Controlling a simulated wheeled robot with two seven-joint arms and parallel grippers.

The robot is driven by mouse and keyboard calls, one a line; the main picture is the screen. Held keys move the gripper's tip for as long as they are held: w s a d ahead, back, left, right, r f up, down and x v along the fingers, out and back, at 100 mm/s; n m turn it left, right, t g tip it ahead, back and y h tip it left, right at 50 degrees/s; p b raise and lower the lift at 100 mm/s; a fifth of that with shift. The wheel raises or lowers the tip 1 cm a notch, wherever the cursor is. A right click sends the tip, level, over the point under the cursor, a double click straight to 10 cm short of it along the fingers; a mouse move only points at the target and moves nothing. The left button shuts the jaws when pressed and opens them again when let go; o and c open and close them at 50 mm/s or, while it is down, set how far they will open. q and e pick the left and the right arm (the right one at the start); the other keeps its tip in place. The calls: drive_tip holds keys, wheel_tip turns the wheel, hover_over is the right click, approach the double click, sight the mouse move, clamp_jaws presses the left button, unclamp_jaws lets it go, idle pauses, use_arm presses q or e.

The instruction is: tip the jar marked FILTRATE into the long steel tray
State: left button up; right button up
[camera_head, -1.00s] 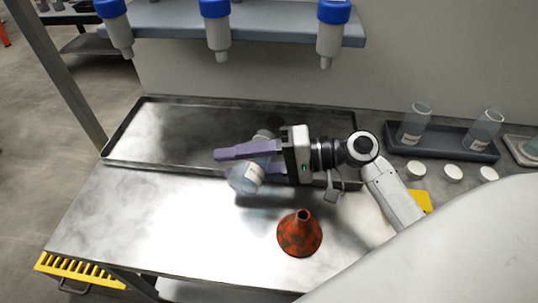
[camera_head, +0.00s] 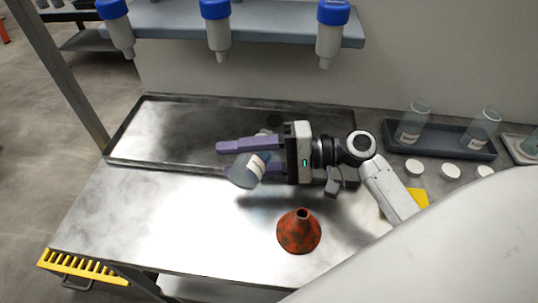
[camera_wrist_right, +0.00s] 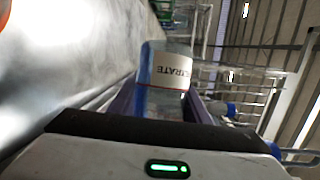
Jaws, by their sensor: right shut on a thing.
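The jar marked FILTRATE (camera_head: 246,170) is clear with a white label and is held tilted between the purple fingers of my right gripper (camera_head: 250,158). In the right wrist view the jar (camera_wrist_right: 165,75) shows part of its label, reading "TRATE", between the fingers. The long steel tray (camera_head: 150,160) lies on the bench behind and under the gripper. The jar's base end points toward the front, and its far end is partly hidden by the upper finger over the tray's front edge. I cannot tell whether liquid is leaving it. My left gripper is not in view.
A red-brown funnel (camera_head: 299,232) stands on the bench in front of the gripper. A dark rack (camera_head: 440,143) with two labelled jars is at the right, with white caps (camera_head: 450,171) before it. Blue-capped cartridges (camera_head: 217,30) hang from a shelf above. The bench's front left is clear.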

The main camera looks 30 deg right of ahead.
drive_tip(key=shift+w+d+f+m, duration=0.1)
drive_tip(key=shift+m, duration=0.4)
drive_tip(key=shift+r+y, duration=0.2)
drive_tip(key=shift+y, duration=0.1)
drive_tip(key=shift+a+r+m, duration=0.1)
drive_tip(key=shift+a+m, duration=0.15)
drive_tip(key=shift+m, duration=0.05)
drive_tip(key=shift+s+a+r+m+y+p, duration=0.35)
drive_tip(key=shift+s+a+m+p, duration=0.1)
drive_tip(key=shift+m+p, duration=0.1)
drive_tip(key=shift+r, duration=0.1)
